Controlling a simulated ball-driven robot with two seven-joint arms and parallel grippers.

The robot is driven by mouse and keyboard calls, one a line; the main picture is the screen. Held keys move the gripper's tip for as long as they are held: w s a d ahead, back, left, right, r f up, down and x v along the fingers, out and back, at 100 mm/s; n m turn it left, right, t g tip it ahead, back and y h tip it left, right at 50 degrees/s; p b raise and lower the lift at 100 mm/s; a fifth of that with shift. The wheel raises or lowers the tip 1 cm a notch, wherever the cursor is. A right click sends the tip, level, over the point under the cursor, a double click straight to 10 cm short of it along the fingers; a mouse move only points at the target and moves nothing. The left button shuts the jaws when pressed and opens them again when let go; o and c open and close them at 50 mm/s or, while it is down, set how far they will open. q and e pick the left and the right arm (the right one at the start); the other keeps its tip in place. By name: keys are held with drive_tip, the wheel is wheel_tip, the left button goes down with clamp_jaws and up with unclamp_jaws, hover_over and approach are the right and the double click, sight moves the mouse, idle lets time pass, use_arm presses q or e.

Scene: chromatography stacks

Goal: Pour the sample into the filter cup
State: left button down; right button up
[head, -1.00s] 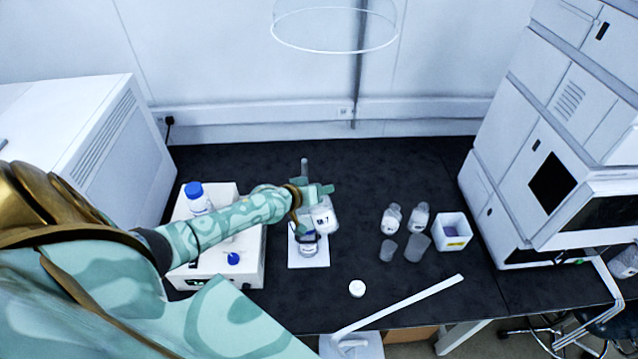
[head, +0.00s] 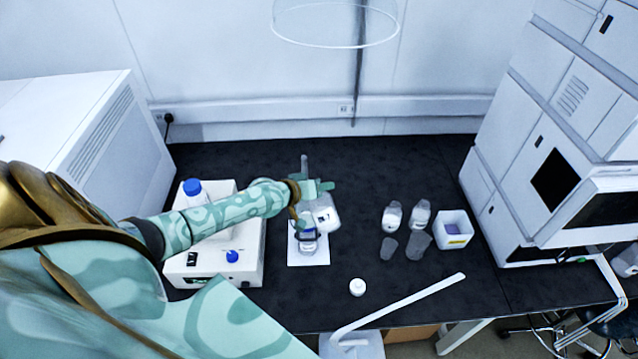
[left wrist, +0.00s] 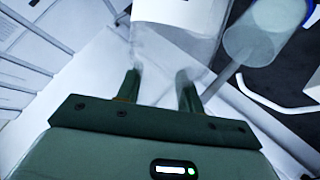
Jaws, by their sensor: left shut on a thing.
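My left gripper (head: 317,190) is shut on a clear sample bottle (head: 325,217) with a white label. The bottle is tilted and held just above the filter cup assembly (head: 308,244), which stands on a white mat (head: 309,262). The gripper and bottle hide part of the cup. In the left wrist view the fingers (left wrist: 160,88) close around the bottle's clear part, and the bottle (left wrist: 180,12) runs out of the top edge. I cannot tell whether liquid is flowing. My right gripper is out of view.
A white box device (head: 250,262) with a blue-capped bottle (head: 194,192) stands left. Several clear vessels (head: 420,213) and a white bin (head: 453,229) stand right. A small white cap (head: 357,287) lies in front.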

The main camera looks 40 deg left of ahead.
use_arm(q)
drive_tip(key=shift+f+n+b, duration=0.3)
drive_tip(key=shift+b, duration=0.85)
drive_tip(key=shift+f+h+b, duration=0.35)
drive_tip(key=shift+h+b, duration=0.25)
drive_tip(key=shift+b, duration=0.45)
drive_tip(key=shift+n+g+b, duration=0.35)
drive_tip(key=shift+n+g, duration=0.05)
drive_tip(key=shift+f+n+h+b, duration=0.3)
drive_tip(key=shift+f+b, duration=0.1)
drive_tip(key=shift+b, duration=1.2)
